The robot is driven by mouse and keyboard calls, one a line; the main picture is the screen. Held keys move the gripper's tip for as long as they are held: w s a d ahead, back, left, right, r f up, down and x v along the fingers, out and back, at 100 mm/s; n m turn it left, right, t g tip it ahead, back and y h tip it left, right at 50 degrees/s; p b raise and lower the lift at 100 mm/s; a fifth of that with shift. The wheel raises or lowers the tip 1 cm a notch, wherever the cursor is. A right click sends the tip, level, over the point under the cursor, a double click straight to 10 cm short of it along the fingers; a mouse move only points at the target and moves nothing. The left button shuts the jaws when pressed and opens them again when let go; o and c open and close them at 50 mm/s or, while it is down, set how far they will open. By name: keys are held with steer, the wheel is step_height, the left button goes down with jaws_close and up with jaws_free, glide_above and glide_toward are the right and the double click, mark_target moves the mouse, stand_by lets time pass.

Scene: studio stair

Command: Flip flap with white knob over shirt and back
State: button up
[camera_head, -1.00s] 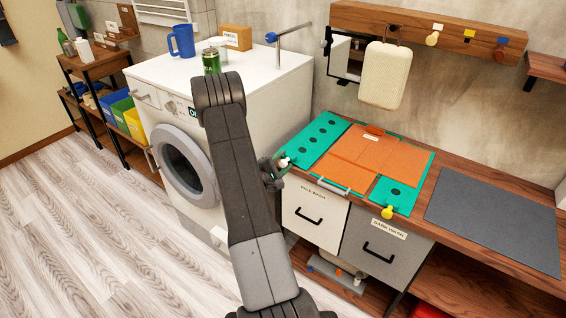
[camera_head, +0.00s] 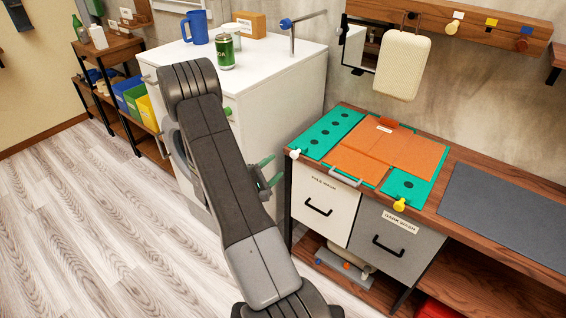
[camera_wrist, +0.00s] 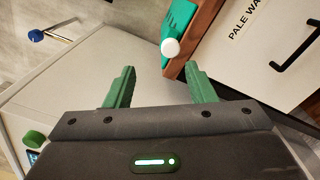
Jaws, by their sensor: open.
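The folding board lies on the wooden counter. Its left teal flap (camera_head: 328,133) has dark round holes and lies flat, with a white knob (camera_head: 295,154) at its front left corner. An orange shirt (camera_head: 372,154) lies across the middle of the board. A smaller teal flap (camera_head: 405,187) with a yellow knob (camera_head: 399,205) is at the front right. My gripper (camera_head: 268,174) is open and empty, left of the board and apart from the white knob. In the wrist view the white knob (camera_wrist: 170,47) shows beyond and between the green fingertips (camera_wrist: 158,77).
A white washer (camera_head: 265,95) stands left of the counter, with a green can (camera_head: 225,52) and blue mug (camera_head: 197,27) on top. A grey mat (camera_head: 510,215) covers the counter's right side. Pale and dark wash drawers (camera_head: 325,205) are below the board. A beige bag (camera_head: 402,66) hangs above.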

steer(key=shift+v, duration=1.05)
steer(key=p+x, duration=0.1)
steer(key=x, duration=0.7)
steer(key=shift+w+d, duration=0.15)
steer(key=shift+w, duration=0.05)
